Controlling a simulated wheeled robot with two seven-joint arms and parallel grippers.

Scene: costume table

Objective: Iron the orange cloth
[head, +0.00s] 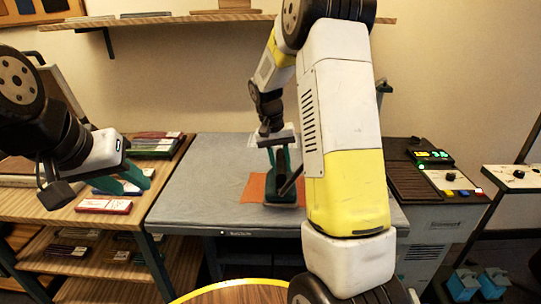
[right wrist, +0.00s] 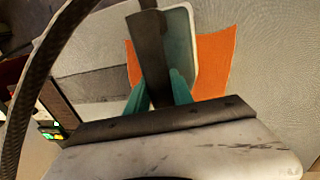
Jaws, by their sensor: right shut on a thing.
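The orange cloth (head: 254,190) lies flat on the grey padded table (head: 190,180). The iron (head: 281,187), dark with a green body, is over the cloth, and I cannot tell if it touches. My right gripper (head: 277,146) is shut on the iron's handle. In the right wrist view, the green fingertips (right wrist: 158,90) sit either side of the black handle (right wrist: 152,60). The orange cloth (right wrist: 217,65) shows on both sides of the iron there. My right arm hides part of the table in the head view. My left gripper (head: 128,180) is open and empty, left of the table.
A wooden shelf unit (head: 85,222) with flat boxes stands left of the table. A grey machine with a lit green display (head: 430,156) stands at the right. A wall shelf (head: 180,18) runs above. The table's left part is clear.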

